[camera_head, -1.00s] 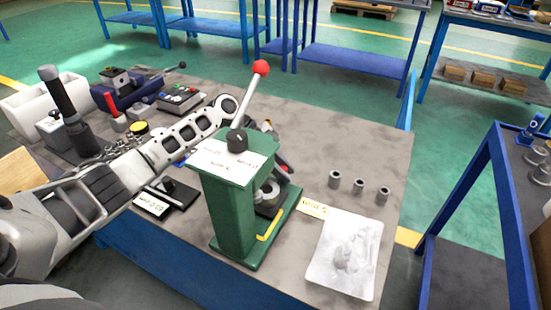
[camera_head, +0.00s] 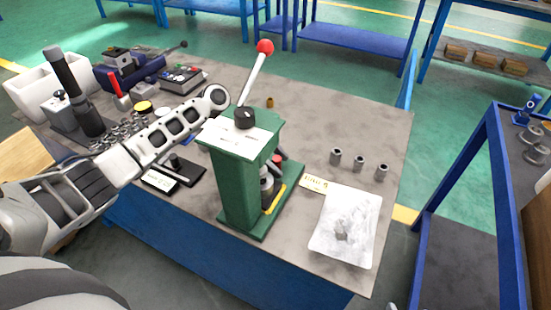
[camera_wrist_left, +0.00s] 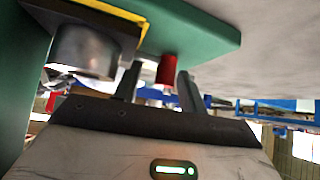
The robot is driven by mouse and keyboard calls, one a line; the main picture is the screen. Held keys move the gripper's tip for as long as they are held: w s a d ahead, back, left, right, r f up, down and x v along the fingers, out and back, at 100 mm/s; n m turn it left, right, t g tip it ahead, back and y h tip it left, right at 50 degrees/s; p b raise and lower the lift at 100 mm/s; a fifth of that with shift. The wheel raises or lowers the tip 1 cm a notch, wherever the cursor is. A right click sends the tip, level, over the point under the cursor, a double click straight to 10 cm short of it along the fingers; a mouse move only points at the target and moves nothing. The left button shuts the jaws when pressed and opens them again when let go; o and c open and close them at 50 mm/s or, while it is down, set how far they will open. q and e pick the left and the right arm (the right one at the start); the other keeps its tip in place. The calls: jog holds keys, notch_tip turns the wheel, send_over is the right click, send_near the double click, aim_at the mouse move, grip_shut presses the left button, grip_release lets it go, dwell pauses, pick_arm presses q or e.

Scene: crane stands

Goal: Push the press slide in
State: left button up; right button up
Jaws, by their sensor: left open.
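The green press (camera_head: 235,185) stands on the grey bench, with a black hub and a red-balled lever (camera_head: 265,47) on top. A metal cylinder (camera_head: 266,186) and a yellow edge (camera_head: 277,197) show low on its right side. The wrist view shows a metal cylinder (camera_wrist_left: 85,50) by a dark, yellow-edged plate (camera_wrist_left: 110,22). My left arm reaches from the left behind the press, which largely hides the gripper in the head view. The left gripper (camera_wrist_left: 157,85) is open; a red cylindrical piece (camera_wrist_left: 167,70) appears between its fingers. I cannot tell whether they touch it.
Several small metal bushings (camera_head: 359,163) and a whitish sheet or tray (camera_head: 346,226) lie right of the press. A small brass piece (camera_head: 270,102) lies behind it. Tools and a white bin (camera_head: 55,85) crowd the left. A blue-framed cart (camera_head: 462,190) stands at right.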

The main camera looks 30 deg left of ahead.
pick_arm(q)
jog(key=v, duration=1.6)
jog(key=shift+b, duration=0.3)
